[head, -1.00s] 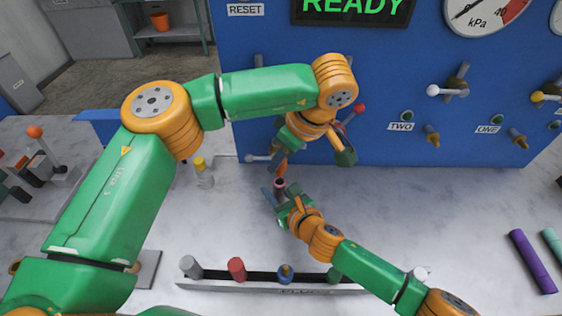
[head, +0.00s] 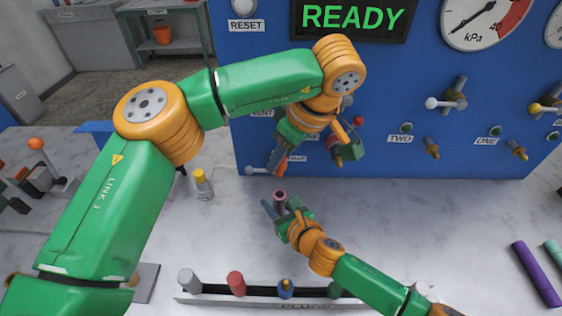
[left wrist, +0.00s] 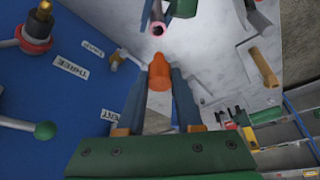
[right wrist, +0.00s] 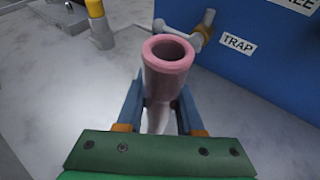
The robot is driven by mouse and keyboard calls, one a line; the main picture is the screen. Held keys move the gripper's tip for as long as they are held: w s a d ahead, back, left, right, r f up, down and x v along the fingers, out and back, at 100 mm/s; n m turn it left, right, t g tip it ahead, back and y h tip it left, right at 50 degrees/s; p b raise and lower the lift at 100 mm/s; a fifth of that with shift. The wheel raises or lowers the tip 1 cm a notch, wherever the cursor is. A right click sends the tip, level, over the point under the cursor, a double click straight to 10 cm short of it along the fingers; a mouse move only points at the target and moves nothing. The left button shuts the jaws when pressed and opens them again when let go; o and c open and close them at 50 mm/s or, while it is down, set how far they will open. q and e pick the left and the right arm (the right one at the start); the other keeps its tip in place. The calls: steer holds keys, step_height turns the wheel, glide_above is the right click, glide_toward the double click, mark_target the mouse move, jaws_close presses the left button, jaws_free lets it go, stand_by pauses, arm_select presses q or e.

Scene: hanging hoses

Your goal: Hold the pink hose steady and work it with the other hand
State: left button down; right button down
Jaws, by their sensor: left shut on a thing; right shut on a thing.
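The pink hose (head: 280,198) stands with its open end up, low over the grey bench. My right gripper (head: 273,208) is shut around it below the rim. The right wrist view shows the hose's round, open mouth (right wrist: 168,55). My left gripper (head: 278,162) is shut on an orange piece (left wrist: 159,80), whose tip points toward the hose mouth in the left wrist view. A visible gap separates the orange piece from the hose (left wrist: 157,28). In the head view the left gripper is above and just behind the hose.
A blue panel (head: 380,170) with valves and gauges stands behind the grippers. A rack (head: 255,299) with several coloured cylinders lies in front. A yellow-topped post (head: 203,186) stands left, and a purple tube (head: 537,273) lies far right. The bench right of centre is clear.

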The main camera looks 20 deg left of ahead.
steer(key=shift+c, duration=2.3)
jaws_free()
steer(key=v, duration=1.2)
